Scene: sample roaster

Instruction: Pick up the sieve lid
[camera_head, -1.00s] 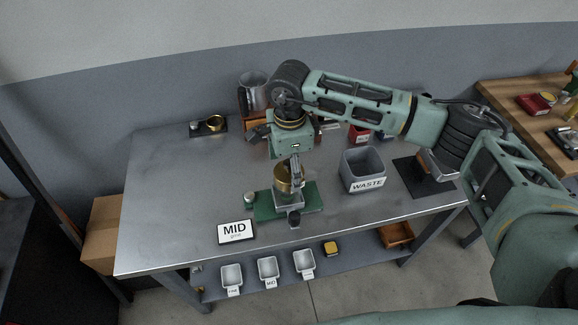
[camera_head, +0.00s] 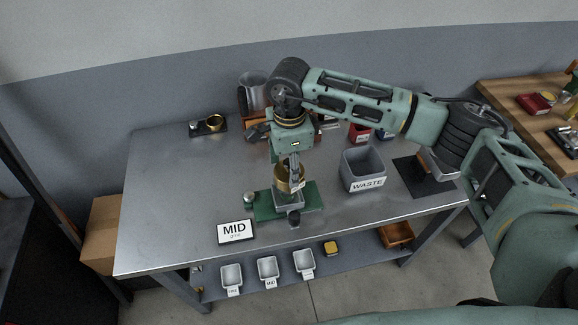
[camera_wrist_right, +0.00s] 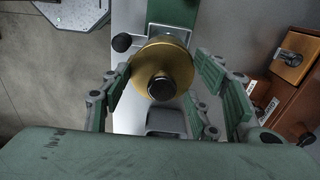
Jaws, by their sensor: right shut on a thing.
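The sieve lid (camera_wrist_right: 163,66) shows in the right wrist view as a round brass disc with a dark knob in its middle. My right gripper (camera_wrist_right: 164,72) has its green-padded fingers on either side of the brass and is shut on it. In the head view the right gripper (camera_head: 296,180) points down over the green-based stand (camera_head: 308,199), at the brass part (camera_head: 281,181). The gripper and arm hide much of the brass there, and I cannot tell whether the lid is clear of what is below. My left gripper is out of view.
A grey WASTE bin (camera_head: 363,170) stands just right of the stand. A metal jug (camera_head: 252,92) stands behind, and a small black scale with a brass ring (camera_head: 213,123) is at the back left. The table's left part is clear.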

